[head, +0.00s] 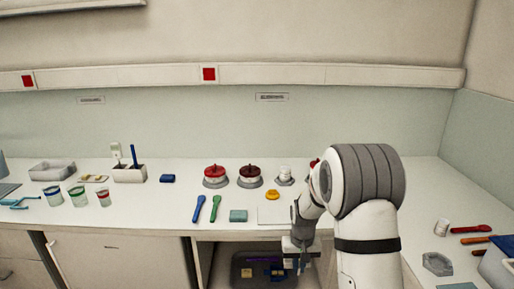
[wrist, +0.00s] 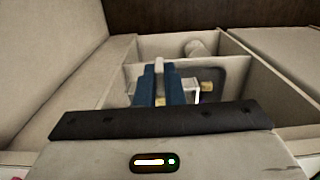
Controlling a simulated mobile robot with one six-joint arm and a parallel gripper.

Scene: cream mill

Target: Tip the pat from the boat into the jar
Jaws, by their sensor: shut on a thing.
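My gripper (head: 300,243) hangs low at the counter's front edge, over an open space below the counter. In the wrist view its blue fingers (wrist: 159,85) are shut on a small pale thing (wrist: 159,66); I cannot tell what it is. A grey angular dish (head: 437,263), perhaps a boat, lies at the right. I cannot make out the pat.
Below the counter, a dark tray (head: 240,276) holds small yellow and blue things. The wrist view shows pale dividers (wrist: 270,80) and a pale cylinder (wrist: 194,48). My arm hides part of the counter.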

